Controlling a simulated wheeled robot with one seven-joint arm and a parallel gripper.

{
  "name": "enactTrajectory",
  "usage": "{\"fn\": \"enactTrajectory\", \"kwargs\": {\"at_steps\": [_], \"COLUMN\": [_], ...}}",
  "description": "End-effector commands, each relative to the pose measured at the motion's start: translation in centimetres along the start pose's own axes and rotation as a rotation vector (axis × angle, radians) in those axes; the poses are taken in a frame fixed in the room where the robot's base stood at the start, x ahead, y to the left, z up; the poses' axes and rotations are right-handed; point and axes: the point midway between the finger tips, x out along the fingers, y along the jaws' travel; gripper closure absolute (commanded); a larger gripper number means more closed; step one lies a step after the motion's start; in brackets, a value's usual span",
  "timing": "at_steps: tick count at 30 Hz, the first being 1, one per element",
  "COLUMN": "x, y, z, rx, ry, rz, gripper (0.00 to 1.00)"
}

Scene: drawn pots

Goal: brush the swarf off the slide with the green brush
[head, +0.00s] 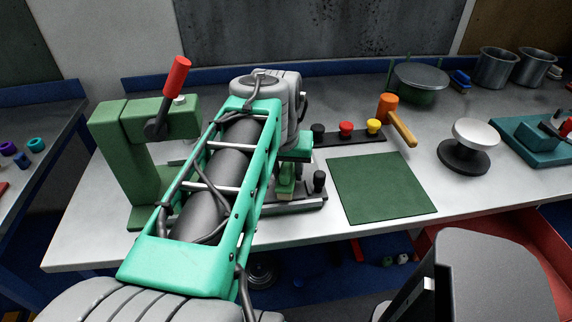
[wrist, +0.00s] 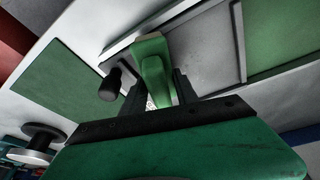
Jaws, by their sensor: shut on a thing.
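The green brush (wrist: 152,62) is between the two dark fingers of my gripper (wrist: 155,88), which is shut on it. In the head view the brush (head: 286,178) shows just right of my arm, over the slide. The slide (head: 303,204) is a low grey plate with a black knob (head: 319,181) at its right end; my arm hides much of it. In the wrist view the grey slide (wrist: 212,48) lies beyond the brush, and its knob (wrist: 110,85) stands left of the fingers. I cannot make out swarf on the slide, nor whether the bristles touch it.
A green press (head: 135,150) with a red-handled lever (head: 176,75) stands left of my arm. A strip with black, red and yellow knobs (head: 346,130), an orange mallet (head: 388,107) and a round-topped stand (head: 472,140) are to the right. The green mat (head: 380,188) is bare.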

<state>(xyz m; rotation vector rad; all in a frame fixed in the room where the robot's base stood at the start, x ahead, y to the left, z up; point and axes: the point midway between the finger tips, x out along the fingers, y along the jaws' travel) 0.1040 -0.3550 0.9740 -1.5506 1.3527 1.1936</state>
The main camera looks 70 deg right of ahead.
Motion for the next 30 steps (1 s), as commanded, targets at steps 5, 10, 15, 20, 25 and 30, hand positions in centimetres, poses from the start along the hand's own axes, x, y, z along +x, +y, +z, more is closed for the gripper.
{"fn": "enactTrajectory", "kwargs": {"at_steps": [5,10,15,20,25,30], "x": [-0.1,-0.6,-2.5,-4.3,-5.9,-5.8], "y": [0.0,0.0,0.1,0.2,0.3,0.3], "z": [0.1,-0.1,-0.8,-1.3,-1.8,-1.7], "rx": [0.000,0.000,0.000,-0.001,-0.001,-0.001], "ry": [0.000,0.001,0.002,0.001,0.001,0.001], "rz": [0.000,0.000,0.000,0.000,0.000,0.000], "gripper": [1.00,1.00,1.00,1.00,1.00,1.00]}}
